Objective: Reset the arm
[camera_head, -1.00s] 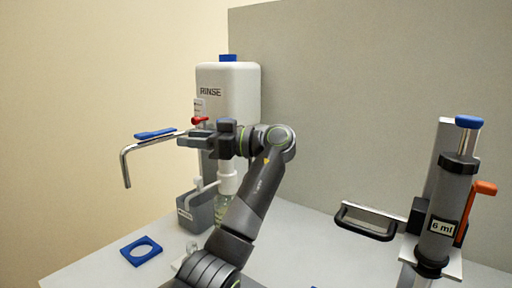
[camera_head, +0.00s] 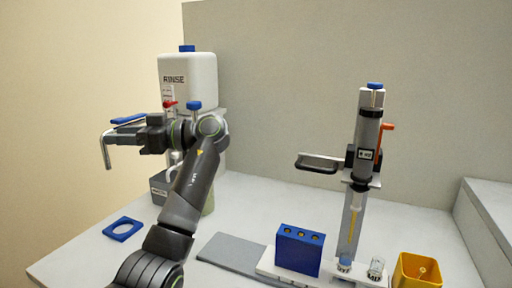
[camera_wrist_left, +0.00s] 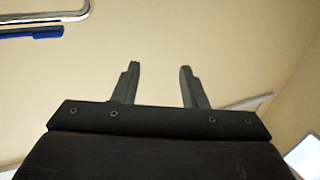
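My left arm rises from the lower left in the head view. My right gripper is not in view.
A dispenser (camera_head: 368,145), blue block (camera_head: 299,249) and yellow cup (camera_head: 416,270) stand right.

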